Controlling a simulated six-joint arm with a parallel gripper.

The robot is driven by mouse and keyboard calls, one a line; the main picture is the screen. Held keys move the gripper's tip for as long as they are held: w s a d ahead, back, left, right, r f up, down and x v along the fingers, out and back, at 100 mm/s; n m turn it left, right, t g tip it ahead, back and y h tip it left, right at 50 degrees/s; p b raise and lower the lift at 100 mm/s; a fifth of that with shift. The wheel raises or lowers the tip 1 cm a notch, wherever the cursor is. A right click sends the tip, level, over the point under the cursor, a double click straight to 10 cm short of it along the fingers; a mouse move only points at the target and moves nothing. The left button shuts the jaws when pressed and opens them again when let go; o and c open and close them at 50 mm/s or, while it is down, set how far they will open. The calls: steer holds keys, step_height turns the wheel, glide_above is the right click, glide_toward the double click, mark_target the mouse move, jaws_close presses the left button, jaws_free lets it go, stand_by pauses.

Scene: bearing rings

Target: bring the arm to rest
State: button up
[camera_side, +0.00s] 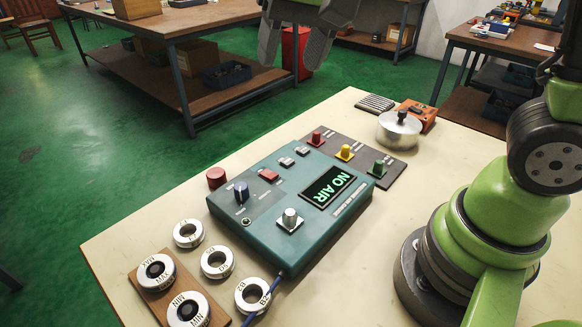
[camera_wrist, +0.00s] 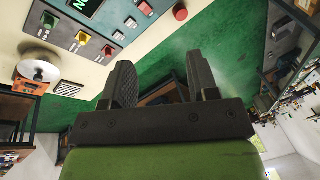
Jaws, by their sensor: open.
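My gripper (camera_side: 294,42) hangs high at the top of the side view, above and behind the far edge of the table. Its two dark fingers also show in the wrist view (camera_wrist: 163,85), spread apart with nothing between them. It is clear of everything on the table. My green arm stands at the right of the side view.
The pale table (camera_side: 130,230) holds a teal control box (camera_side: 268,232) whose display reads "NO AIR". Several bearing rings (camera_side: 217,262) lie at front left, two on a wooden board (camera_side: 148,294). A switch panel (camera_side: 395,166) and metal lidded pot (camera_side: 399,130) stand behind.

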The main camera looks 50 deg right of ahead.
steer(key=s+d+r+t, duration=0.1)
steer(key=s+t, duration=0.1)
steer(key=s, duration=0.5)
steer(key=s+d+r+n+t, duration=0.1)
steer(key=s+d+t, duration=0.1)
steer(key=s, duration=0.5)
steer(key=shift+r+n+y, duration=0.15)
steer(key=shift+n+y, duration=0.15)
